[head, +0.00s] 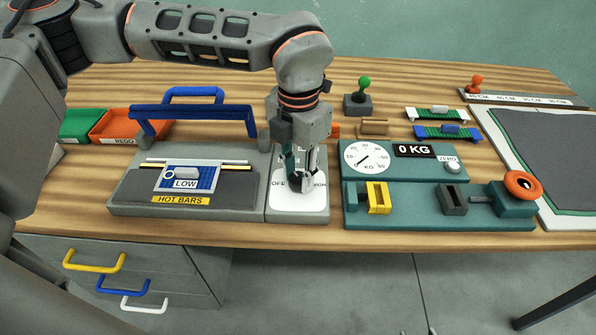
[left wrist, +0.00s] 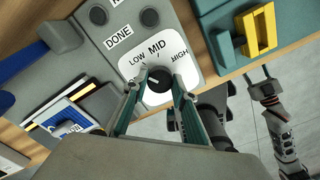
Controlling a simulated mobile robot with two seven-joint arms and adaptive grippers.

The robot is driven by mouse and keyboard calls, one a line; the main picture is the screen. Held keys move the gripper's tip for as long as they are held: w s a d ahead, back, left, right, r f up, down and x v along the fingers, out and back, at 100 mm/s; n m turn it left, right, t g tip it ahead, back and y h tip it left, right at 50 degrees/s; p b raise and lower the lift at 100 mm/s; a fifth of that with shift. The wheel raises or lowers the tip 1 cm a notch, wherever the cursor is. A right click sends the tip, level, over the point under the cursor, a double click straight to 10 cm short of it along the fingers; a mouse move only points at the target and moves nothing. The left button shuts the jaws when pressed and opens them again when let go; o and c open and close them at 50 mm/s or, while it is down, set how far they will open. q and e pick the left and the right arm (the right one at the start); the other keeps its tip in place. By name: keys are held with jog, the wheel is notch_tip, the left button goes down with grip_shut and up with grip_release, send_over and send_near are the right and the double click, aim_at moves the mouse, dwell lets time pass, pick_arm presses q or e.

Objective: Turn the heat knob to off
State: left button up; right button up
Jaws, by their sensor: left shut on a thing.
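The heat knob (left wrist: 158,79) is a small round dark knob on a white dial plate (head: 312,203) at the right end of the grey hot-bar sealer (head: 233,205). In the left wrist view, LOW, MID and HIGH are printed around it. In the head view, part of an OFF label shows at the plate's left, with HIGH at its right. My left gripper (head: 303,181) points down over the plate. It is shut on the knob, one finger on each side. A small pale mark shows on the knob, but its exact direction is unclear. My right gripper (left wrist: 262,86) seems to hang low beyond the table edge, its fingers unclear.
The sealer's blue handle (head: 195,112) rises left of my left gripper. A teal scale (head: 405,165) and a teal fixture with a yellow block (head: 378,197) stand close on the right. Green (head: 82,126) and orange (head: 115,124) bins sit at the back left.

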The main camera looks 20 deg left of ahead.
aim_at(298, 177)
pick_arm(q)
jog(key=n, duration=0.3)
jog(key=shift+p, duration=0.3)
jog(key=n, duration=0.5)
jog(key=shift+n, duration=0.3)
jog(key=o, duration=1.1)
notch_tip(298, 177, up, 12)
dwell(0.3)
